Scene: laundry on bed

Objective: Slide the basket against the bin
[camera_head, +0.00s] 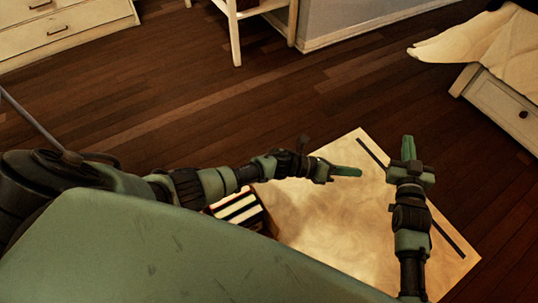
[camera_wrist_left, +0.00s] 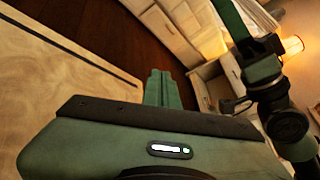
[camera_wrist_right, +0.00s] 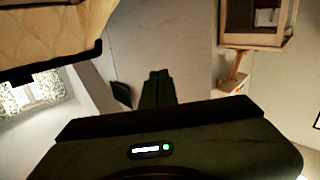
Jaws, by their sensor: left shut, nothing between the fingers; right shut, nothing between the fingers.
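I cannot make out a basket or a bin in any view. My left gripper (camera_head: 346,171) is shut and empty, held over a pale wooden top (camera_head: 335,235). Its closed fingers also show in the left wrist view (camera_wrist_left: 163,89). My right gripper (camera_head: 408,150) is shut and empty, to the right of the left one near the far right edge of the top. Its closed fingers show in the right wrist view (camera_wrist_right: 157,89). Neither gripper visibly touches anything.
A black-and-white striped thing (camera_head: 238,208) shows beside the wooden top, partly hidden by my arm and body. A pale drawer unit (camera_head: 65,30) stands far left, white furniture legs (camera_head: 235,38) at top. A bed with a drawer (camera_head: 499,108) stands right. Dark floor between is clear.

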